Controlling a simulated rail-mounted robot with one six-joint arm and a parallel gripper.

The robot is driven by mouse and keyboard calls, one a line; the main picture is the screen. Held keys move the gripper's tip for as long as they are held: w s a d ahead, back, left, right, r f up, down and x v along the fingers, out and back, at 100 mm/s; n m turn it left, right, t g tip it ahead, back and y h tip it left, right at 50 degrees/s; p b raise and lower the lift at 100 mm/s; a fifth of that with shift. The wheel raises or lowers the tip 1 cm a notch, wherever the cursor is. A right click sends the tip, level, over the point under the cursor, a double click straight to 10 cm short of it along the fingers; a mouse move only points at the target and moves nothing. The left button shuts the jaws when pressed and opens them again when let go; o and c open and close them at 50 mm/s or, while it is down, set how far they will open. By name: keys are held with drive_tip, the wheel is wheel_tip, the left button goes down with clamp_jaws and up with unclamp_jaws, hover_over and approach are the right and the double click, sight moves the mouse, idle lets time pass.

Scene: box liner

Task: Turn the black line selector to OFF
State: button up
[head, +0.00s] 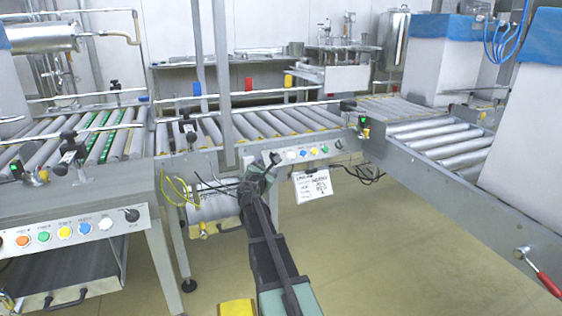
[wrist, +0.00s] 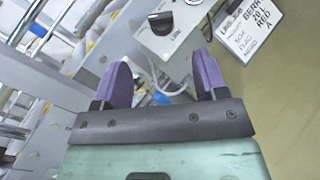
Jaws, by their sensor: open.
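In the wrist view a black selector knob (wrist: 160,23) sits on a pale grey panel, with partly legible lettering including "LINE" beside it. My gripper (wrist: 160,62) has two purple fingers, spread apart with nothing between them. The knob lies beyond the fingertips, roughly in line with the gap, and no contact shows. In the head view my gripper (head: 263,168) is at the left end of the middle conveyor's button panel (head: 333,147), largely covering the selector area. Another black selector (head: 131,214) is on the left conveyor's panel. The pointer's exact setting is too small to read.
A white handwritten tag (head: 313,184) hangs below the middle panel, right of my gripper; it also shows in the wrist view (wrist: 258,32). Loose yellow-green wires (head: 177,192) hang to the left. A red-handled lever (head: 540,280) is at far right. Floor in front is clear.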

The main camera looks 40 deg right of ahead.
sight(274, 155)
drive_tip(key=x, duration=1)
drive_tip(key=shift+w+d, duration=0.2)
drive_tip(key=shift+d, duration=0.05)
drive_tip(key=shift+c, duration=0.2)
drive_tip(key=c, duration=0.9)
